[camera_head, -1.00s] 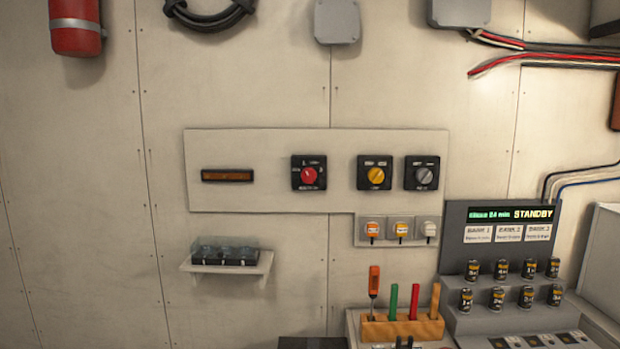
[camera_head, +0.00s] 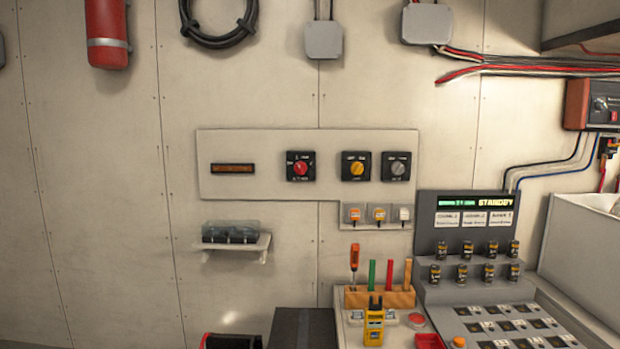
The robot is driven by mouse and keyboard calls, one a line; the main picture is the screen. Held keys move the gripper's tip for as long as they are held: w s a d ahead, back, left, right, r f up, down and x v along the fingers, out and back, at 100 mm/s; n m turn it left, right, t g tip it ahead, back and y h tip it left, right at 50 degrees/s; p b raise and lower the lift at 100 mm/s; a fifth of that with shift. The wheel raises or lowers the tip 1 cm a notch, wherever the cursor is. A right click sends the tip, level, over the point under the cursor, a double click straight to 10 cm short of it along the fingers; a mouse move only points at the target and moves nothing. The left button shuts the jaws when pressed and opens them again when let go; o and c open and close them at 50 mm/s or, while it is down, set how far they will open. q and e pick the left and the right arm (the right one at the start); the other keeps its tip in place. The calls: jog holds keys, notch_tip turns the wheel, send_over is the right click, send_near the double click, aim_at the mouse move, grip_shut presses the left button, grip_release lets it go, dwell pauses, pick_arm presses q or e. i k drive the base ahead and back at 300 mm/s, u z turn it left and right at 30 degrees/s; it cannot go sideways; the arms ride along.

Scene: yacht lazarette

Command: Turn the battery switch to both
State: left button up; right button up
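Three square black rotary switches sit on a pale panel (camera_head: 260,190) on the wall ahead. The left one has a red knob (camera_head: 300,168), the middle one a yellow knob (camera_head: 357,168), and the right one a grey knob (camera_head: 398,168). The lettering around them is too small to read, so I cannot tell which position each knob points to or which is the battery switch. An amber display strip (camera_head: 233,168) is left of the red knob. Neither of my grippers is in view.
A bench (camera_head: 350,325) at lower right holds a wooden tool rack (camera_head: 380,298), a yellow meter (camera_head: 374,325) and a console (camera_head: 430,225) reading STANDBY. A small shelf (camera_head: 236,243) juts from the wall below the panel. The wall between panel and me looks clear.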

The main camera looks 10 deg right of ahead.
aim_at(300, 168)
jog(key=k, duration=0.6)
jog(key=u, duration=0.45)
jog(key=i, duration=0.8)
jog(key=u, duration=0.65)
jog(key=i, duration=0.7)
jog(key=z, duration=0.55)
jog(key=i, duration=0.55)
jog(key=z, duration=0.55)
